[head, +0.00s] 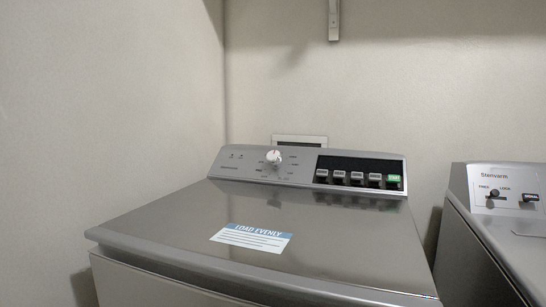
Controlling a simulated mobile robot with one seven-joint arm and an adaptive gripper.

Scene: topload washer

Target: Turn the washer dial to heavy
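The washer (170,225) is a grey top-load machine with its lid closed. Its slanted control panel (250,173) rises along the back edge. The dial (274,157) is a white round knob on the left half of the panel, with a small red mark near its top. Small labels ring the dial, but they are too small to read, so I cannot tell which one says heavy. My gripper is not in view.
Several grey buttons and one green button (394,181) sit right of the dial. A blue and white "LOAD EVENLY" label (252,238) lies on the lid. A second grey machine (487,240) stands at the right across a narrow gap. A wall bracket (334,20) hangs above.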

